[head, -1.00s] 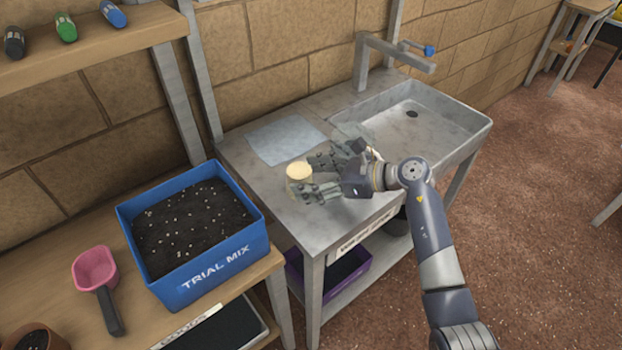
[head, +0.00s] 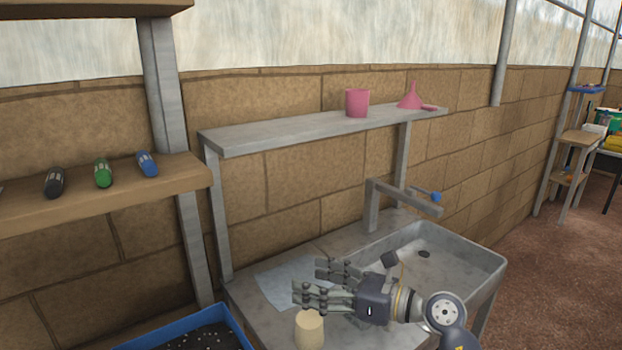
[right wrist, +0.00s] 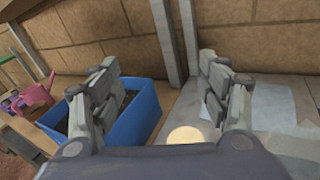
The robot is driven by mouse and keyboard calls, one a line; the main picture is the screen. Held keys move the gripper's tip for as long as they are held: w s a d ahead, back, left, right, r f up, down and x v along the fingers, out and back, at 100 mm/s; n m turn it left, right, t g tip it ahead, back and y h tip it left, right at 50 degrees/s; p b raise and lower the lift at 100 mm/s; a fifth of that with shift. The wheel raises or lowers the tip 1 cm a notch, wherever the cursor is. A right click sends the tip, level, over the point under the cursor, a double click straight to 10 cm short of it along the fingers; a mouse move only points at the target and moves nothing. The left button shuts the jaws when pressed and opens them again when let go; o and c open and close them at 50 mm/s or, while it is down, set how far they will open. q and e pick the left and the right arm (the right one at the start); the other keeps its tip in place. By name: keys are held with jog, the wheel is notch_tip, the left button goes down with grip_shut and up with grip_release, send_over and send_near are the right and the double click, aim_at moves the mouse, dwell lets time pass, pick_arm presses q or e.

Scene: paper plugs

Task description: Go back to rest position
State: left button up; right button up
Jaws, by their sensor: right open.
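My right gripper (head: 308,283) is open and empty above the grey sink bench. In the right wrist view (right wrist: 158,62) its fingers are spread wide with nothing between the tips. A short cream cylinder (head: 309,331) stands upright on the bench, just below and apart from the gripper in the head view. Its round pale top also shows in the right wrist view (right wrist: 186,134), near the palm edge. My left gripper is in neither view.
The grey bench (head: 262,325) holds a pale sheet (head: 283,284), a sink (head: 465,259) and a tap (head: 373,208). A shelf above bears a pink cup (head: 357,102) and pink funnel (head: 411,97). The blue soil box (right wrist: 150,112) stands left of the bench.

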jog(key=s+d+r+m+t+h, duration=0.1)
jog(key=d+r+m+t+h, duration=0.1)
jog(key=d+r+m+t, duration=0.45)
jog(key=d+r+m+t+h, duration=0.15)
jog(key=d+m+t, duration=0.25)
jog(key=m+t, duration=0.5)
jog(key=s+d+f+m+g+h, duration=0.2)
jog(key=d+f+m+g+h, duration=0.1)
jog(key=d+f+m+h, duration=0.65)
jog(key=s+d+f+m+g+h, duration=0.2)
jog(key=s+d+f+m+h, duration=0.3)
jog(key=m, duration=0.7)
jog(key=s+f+m+g, duration=0.5)
jog(key=s+f+g, duration=0.2)
jog(key=f, duration=0.5)
jog(key=s+a+f+m+g+y, duration=0.1)
jog(key=s+a+f+g, duration=0.3)
jog(key=s, duration=0.5)
jog(key=s+a+f+m+g+y, duration=0.2)
jog(key=s+f+g, duration=0.3)
jog(key=s, duration=0.4)
notch_tip(320, 180, down, 26)
jog(key=s, duration=0.2)
jog(key=s+d+f+g, duration=0.1)
jog(key=s+d+f, duration=0.2)
jog(key=s+f, duration=1.3)
jog(key=shift+s+d+n, duration=0.15)
jog(key=shift+n, duration=0.25)
